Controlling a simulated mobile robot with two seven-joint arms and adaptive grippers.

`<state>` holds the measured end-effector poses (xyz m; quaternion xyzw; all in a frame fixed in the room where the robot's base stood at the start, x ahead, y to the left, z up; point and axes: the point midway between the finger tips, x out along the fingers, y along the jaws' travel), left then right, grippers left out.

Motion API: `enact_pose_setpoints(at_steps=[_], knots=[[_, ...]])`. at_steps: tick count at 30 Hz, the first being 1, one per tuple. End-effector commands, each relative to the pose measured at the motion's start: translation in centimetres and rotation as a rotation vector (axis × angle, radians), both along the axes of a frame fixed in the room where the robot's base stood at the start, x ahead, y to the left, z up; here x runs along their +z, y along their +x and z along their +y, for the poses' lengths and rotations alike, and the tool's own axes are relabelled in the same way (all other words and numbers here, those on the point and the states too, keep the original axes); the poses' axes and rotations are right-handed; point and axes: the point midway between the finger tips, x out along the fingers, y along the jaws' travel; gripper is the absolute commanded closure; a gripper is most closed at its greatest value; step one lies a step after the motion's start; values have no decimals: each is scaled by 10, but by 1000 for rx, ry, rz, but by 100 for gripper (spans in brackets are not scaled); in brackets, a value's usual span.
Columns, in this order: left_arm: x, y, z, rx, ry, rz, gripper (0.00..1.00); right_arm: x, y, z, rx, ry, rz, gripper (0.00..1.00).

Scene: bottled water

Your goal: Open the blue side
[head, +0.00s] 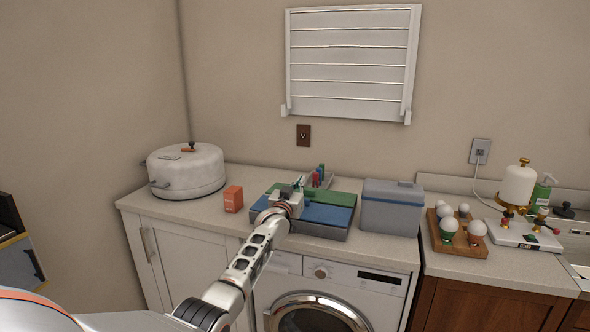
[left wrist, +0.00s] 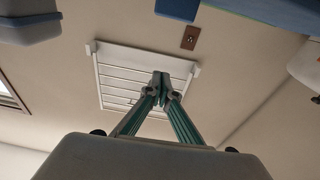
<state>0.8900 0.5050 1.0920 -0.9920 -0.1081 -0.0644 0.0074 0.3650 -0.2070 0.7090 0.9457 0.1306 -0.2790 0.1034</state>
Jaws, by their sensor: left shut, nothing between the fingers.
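A low grey case (head: 328,231) lies on the white counter, with a green panel (head: 343,198) at the back and a blue panel (head: 330,215) in front. The blue panel looks flat and closed; my gripper hides its left part. My left gripper (head: 298,186) is over the left part of the case, its fingers shut and empty. I cannot tell whether it touches the case. In the left wrist view the shut green fingers (left wrist: 161,78) point toward the wall rack, and a blue surface (left wrist: 275,14) shows at the top edge. My right gripper is not in view.
An orange box (head: 233,199) and a white round pot (head: 186,170) stand left. A wooden tray (head: 456,243) with bulbs is further right. A wall rack (head: 352,60) hangs above.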

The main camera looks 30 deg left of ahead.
Motion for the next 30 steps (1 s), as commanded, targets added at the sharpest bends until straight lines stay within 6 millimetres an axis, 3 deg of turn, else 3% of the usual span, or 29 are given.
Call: enact_pose_setpoints(at_steps=[4, 18, 27, 30], knots=[[15, -14, -3, 0, 1, -4, 100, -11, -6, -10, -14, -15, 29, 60], [51, -53, -11, 0, 0, -3, 100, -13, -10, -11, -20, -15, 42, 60], [55, -57, -12, 1, -1, -2, 100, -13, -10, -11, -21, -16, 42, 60], [45, -60, -16, -3, 4, 10, 100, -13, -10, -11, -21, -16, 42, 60]])
